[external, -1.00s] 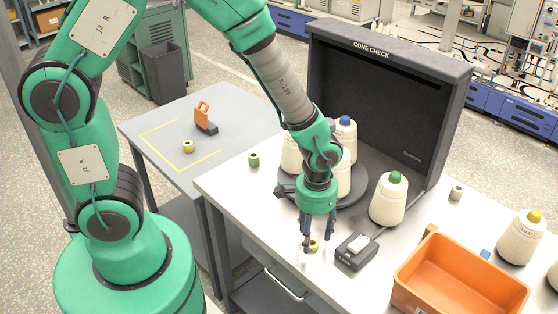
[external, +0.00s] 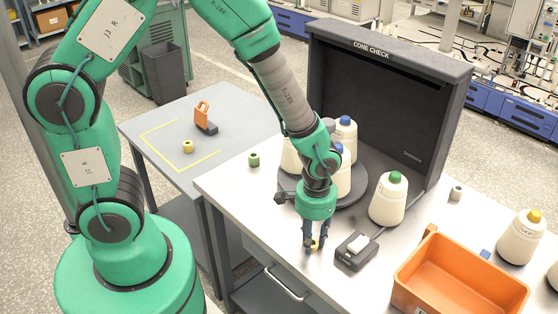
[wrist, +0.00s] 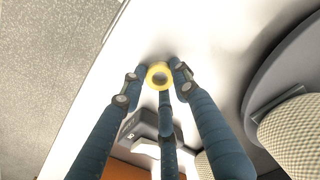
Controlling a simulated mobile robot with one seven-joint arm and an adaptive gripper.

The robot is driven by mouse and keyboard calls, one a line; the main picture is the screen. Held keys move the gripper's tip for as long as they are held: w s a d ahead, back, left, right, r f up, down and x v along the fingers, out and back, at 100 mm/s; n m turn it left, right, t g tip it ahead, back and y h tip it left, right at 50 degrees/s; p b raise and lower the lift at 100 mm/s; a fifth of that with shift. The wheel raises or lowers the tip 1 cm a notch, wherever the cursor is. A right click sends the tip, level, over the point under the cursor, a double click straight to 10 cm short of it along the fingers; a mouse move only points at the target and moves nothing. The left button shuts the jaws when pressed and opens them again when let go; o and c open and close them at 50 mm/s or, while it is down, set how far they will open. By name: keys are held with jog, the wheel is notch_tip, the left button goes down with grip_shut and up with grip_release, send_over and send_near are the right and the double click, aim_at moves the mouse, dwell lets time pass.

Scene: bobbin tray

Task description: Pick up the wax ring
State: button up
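The wax ring is a small yellow ring (wrist: 159,75) with a dark centre, seen between my fingertips in the wrist view. In the external view only a bit of yellow (external: 314,243) shows between the fingers. My gripper (external: 314,246) points straight down at the white tabletop, left of a small dark device. Its blue fingers (wrist: 160,80) are drawn in around the ring and appear shut on it. The ring looks to be at table level; its underside is hidden.
A dark device (external: 356,251) with a pale top stands close to the right of my gripper. A turntable (external: 351,194) with cones is behind, a green-topped cone (external: 388,201) behind right. An orange bin (external: 455,279) is at front right.

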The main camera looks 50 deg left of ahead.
dwell(0.3)
notch_tip(320, 180, up, 10)
jog(key=p, duration=0.2)
dwell(0.5)
jog(key=shift+r, duration=0.1)
dwell(0.9)
